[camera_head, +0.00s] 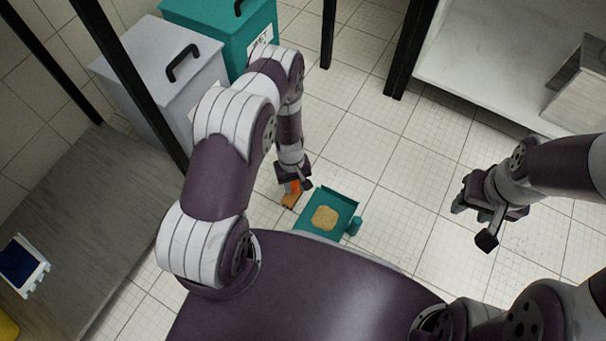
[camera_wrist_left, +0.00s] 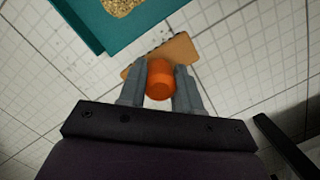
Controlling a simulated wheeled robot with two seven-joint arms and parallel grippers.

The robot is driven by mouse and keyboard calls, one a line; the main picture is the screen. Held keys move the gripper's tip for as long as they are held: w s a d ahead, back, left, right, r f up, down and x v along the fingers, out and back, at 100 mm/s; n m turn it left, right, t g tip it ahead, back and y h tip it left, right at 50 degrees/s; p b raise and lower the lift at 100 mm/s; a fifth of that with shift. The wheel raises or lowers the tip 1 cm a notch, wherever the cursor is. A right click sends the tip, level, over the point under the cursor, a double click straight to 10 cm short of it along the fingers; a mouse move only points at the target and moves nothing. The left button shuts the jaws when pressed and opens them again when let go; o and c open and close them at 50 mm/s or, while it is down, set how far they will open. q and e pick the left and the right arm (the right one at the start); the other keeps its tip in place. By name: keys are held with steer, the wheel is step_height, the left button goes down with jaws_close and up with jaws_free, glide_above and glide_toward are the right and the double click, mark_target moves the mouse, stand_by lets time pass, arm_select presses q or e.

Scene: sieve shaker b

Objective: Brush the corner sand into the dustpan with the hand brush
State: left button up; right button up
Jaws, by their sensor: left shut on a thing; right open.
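My left gripper (camera_head: 294,184) is low near the tiled floor, shut on the orange handle of the hand brush (camera_head: 289,200). In the left wrist view the orange handle (camera_wrist_left: 160,80) sits between the two fingers, with the tan brush block beyond it. A teal dustpan (camera_head: 347,202) lies on the floor just right of the brush, with a patch of tan sand (camera_head: 325,217) in it. The sand also shows at the top of the left wrist view (camera_wrist_left: 120,5). A few dark specks lie on the tiles beside the dustpan. My right gripper (camera_head: 472,224) is open and empty, above the floor at the right.
A grey bin (camera_head: 160,65) and a teal bin (camera_head: 215,30) with black handles stand at the back left. A grey bench (camera_head: 85,215) is at the left. Black posts and a white shelf (camera_head: 470,60) are at the back right. The middle floor is clear.

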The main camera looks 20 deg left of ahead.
arm_select(q)
steer(key=shift+s+a, duration=0.35)
steer(key=shift+s, duration=0.3)
steer(key=shift+f, duration=0.1)
steer(key=shift+f+b, duration=0.95)
steer(key=shift+f, duration=0.2)
steer(key=shift+d, duration=0.45)
steer(key=shift+d, duration=0.1)
